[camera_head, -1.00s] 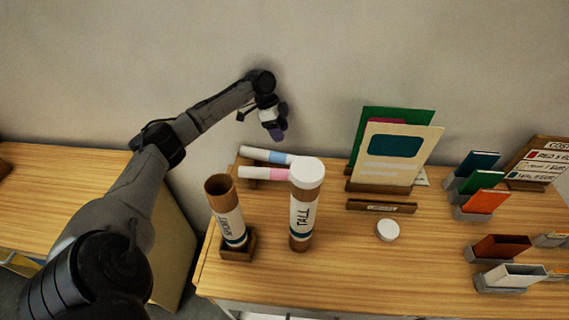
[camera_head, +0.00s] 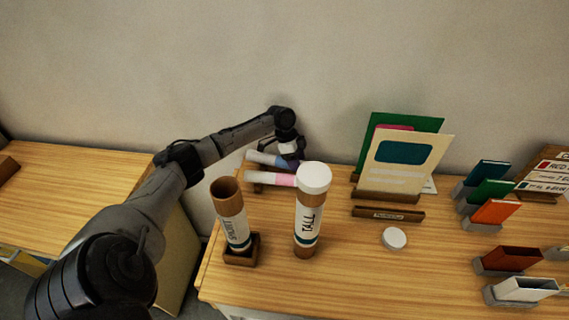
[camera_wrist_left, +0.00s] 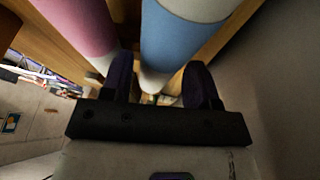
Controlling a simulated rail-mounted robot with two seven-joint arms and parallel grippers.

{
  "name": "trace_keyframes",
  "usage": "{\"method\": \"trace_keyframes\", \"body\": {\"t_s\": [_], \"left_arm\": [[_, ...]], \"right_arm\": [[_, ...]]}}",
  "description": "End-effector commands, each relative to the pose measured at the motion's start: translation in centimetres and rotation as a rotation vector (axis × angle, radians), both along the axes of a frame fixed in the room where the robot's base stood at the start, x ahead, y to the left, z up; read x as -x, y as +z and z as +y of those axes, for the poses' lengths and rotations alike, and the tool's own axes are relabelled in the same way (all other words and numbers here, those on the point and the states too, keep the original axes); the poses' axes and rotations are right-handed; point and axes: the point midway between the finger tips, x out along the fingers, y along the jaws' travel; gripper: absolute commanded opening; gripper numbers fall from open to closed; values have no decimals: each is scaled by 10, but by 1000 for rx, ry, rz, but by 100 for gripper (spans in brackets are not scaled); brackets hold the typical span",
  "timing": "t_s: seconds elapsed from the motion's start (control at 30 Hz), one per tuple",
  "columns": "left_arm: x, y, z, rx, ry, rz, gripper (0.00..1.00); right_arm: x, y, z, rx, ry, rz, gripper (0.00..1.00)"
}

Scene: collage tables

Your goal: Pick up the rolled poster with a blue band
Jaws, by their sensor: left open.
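The rolled poster with a blue band (camera_head: 266,158) lies sideways at the back left of the table, white at its ends. My left gripper (camera_head: 291,162) is at its right part and hides some of it. In the left wrist view the blue-banded roll (camera_wrist_left: 182,42) runs toward the gap between the two dark fingers of my open left gripper (camera_wrist_left: 160,86). I cannot tell whether a finger touches it. A rolled poster with a pink band (camera_head: 276,179) lies parallel in front of it and also shows in the left wrist view (camera_wrist_left: 82,25). My right gripper is not in view.
A tube marked TALL (camera_head: 308,218) with a white cap stands in front of the rolls. A shorter open tube (camera_head: 232,215) stands in a wooden holder to its left. Upright boards (camera_head: 408,160) stand to the right, and a wall is close behind.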

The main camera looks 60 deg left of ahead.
Motion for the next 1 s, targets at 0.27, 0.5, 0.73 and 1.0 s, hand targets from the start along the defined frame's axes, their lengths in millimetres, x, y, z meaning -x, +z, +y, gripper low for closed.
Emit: {"method": "trace_keyframes", "body": {"t_s": [0.27,0.5,0.73,1.0], "left_arm": [[-3,-15,-5,-1,0,0,55],[-3,-14,-5,-2,-1,0,40],[-3,-14,-5,-1,-1,0,18],[-3,-11,-5,-2,-1,0,18]], "right_arm": [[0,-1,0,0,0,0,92],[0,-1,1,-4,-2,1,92],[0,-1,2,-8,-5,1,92],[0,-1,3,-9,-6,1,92]]}}
